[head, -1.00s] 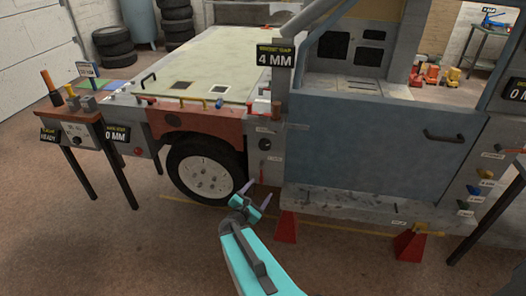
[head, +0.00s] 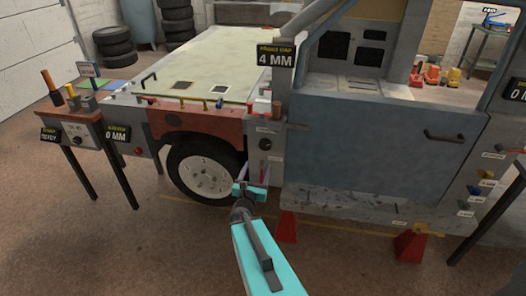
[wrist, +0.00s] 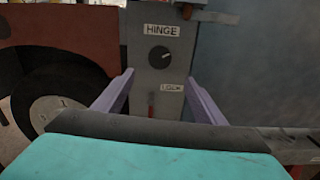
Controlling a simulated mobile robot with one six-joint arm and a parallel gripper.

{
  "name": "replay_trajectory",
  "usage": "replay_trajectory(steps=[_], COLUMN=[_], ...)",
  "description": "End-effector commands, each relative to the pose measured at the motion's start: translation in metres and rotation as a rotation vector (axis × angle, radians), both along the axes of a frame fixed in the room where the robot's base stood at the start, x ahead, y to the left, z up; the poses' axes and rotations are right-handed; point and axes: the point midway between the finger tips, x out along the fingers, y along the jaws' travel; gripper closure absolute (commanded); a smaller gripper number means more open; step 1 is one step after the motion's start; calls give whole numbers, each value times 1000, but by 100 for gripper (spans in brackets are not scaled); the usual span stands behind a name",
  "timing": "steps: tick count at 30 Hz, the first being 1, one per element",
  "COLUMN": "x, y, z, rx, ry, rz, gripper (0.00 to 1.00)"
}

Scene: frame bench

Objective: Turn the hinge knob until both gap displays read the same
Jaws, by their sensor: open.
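The black hinge knob (wrist: 160,56) sits on a grey panel under a white HINGE label (wrist: 161,30) in the wrist view. A LOCK label (wrist: 171,88) and a red lever (wrist: 151,108) are below it. In the head view the knob (head: 265,144) is on the post beside the door. One gap display (head: 275,56) above it reads 4 MM. The other display (head: 518,90) is cut off by the right edge and shows a 0. My gripper (head: 254,174) is open and empty, below and in front of the knob, its fingers apart on either side in the wrist view (wrist: 157,92).
The blue-grey door (head: 385,140) stands right of the post, the wheel (head: 205,176) left of it. A small side table (head: 75,125) carries READY and 0 MM displays. Red stands (head: 411,245) are under the sill. The floor in front is mostly clear.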

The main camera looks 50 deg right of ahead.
Motion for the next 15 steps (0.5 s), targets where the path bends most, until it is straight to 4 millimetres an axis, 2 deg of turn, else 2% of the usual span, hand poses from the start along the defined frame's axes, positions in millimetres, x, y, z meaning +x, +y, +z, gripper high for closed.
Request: replay_trajectory(steps=[15], x=[7], y=[-14], z=[-3], rx=[0], ry=[-1], rz=[-3], gripper=[35])
